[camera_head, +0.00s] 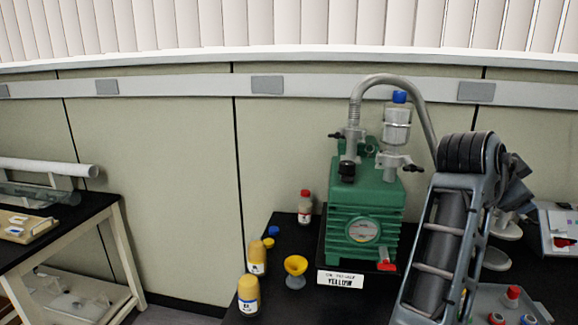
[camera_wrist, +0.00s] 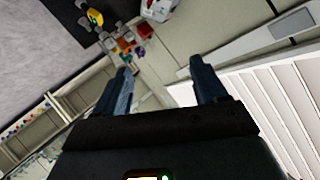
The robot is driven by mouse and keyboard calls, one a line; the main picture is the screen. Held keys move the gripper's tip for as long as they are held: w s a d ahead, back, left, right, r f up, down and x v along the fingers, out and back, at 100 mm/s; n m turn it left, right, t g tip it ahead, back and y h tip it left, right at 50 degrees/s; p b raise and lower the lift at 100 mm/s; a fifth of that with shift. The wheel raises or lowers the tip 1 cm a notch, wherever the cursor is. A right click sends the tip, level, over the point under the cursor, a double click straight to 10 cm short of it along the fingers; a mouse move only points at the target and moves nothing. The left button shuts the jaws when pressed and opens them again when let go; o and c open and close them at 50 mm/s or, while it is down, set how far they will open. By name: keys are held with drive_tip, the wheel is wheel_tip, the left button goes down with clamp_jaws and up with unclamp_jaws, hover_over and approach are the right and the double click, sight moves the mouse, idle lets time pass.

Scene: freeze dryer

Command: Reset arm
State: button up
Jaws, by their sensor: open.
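My gripper shows in the wrist view (camera_wrist: 160,78), with its two dark blue fingers held wide apart. Nothing is between the fingers. The wrist view is tilted, with the wall and blinds on the right and benches to the left. In the head view, part of my grey arm (camera_head: 445,235) rises at the right, in front of the black bench. My gripper's fingers cannot be made out clearly in the head view. The green pump (camera_head: 365,205) stands on the bench just left of my arm, with a grey hose arching over it.
A tray with red-capped vials (camera_head: 512,297) is at right, partly behind my arm. Another table (camera_head: 60,235) stands at left, with open floor between.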

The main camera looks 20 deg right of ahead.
drive_tip(key=s+a+f+n+t+y, duration=0.3)
drive_tip(key=a+f+n+t, duration=0.4)
drive_tip(key=a+f+n, duration=0.3)
drive_tip(key=s+a+f+n+t+y, duration=0.3)
drive_tip(key=a+f+n+t, duration=0.45)
drive_tip(key=n, duration=0.45)
drive_tip(key=s+a+f+y, duration=0.1)
drive_tip(key=s+a+y, duration=0.2)
drive_tip(key=s+a, duration=0.6)
drive_tip(key=s+a+n+y, duration=0.1)
drive_tip(key=s+a+y, duration=0.3)
drive_tip(key=s+a, duration=0.5)
drive_tip(key=s, duration=0.5)
drive_tip(key=shift+s+f+n+g, duration=0.15)
drive_tip(key=shift+f+n+g, duration=0.15)
drive_tip(key=shift+f+g, duration=0.1)
